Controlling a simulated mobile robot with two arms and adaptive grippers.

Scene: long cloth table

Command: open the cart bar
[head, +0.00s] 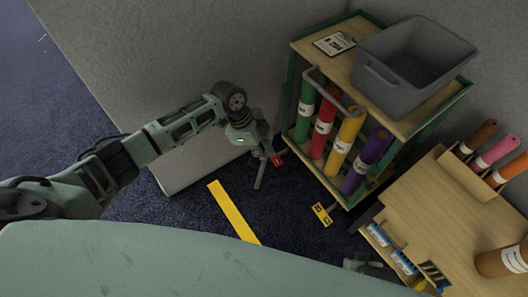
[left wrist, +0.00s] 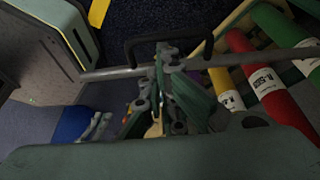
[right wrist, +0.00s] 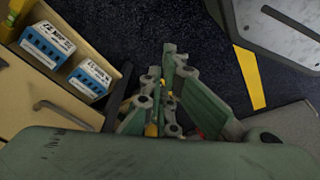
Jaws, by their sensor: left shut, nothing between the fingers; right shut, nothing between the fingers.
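The cart (head: 333,195) stands at the back centre with green, red, yellow and purple rolls upright in it. A grey curved bar (head: 335,89) crosses its front near the top. In the left wrist view, a long grey bar (left wrist: 110,73) passes behind my fingers, with a dark loop beside it. My right gripper (right wrist: 168,85) is shut and empty, beside the wooden cabinet.
A grey bin (head: 415,65) and a label card (head: 335,43) sit on the cart top. A wooden cabinet (head: 425,200) with rolls and an open compartment of blue-white boxes (right wrist: 47,44) stands right. A grey partition is behind. Yellow tape (head: 233,212) marks clear dark carpet.

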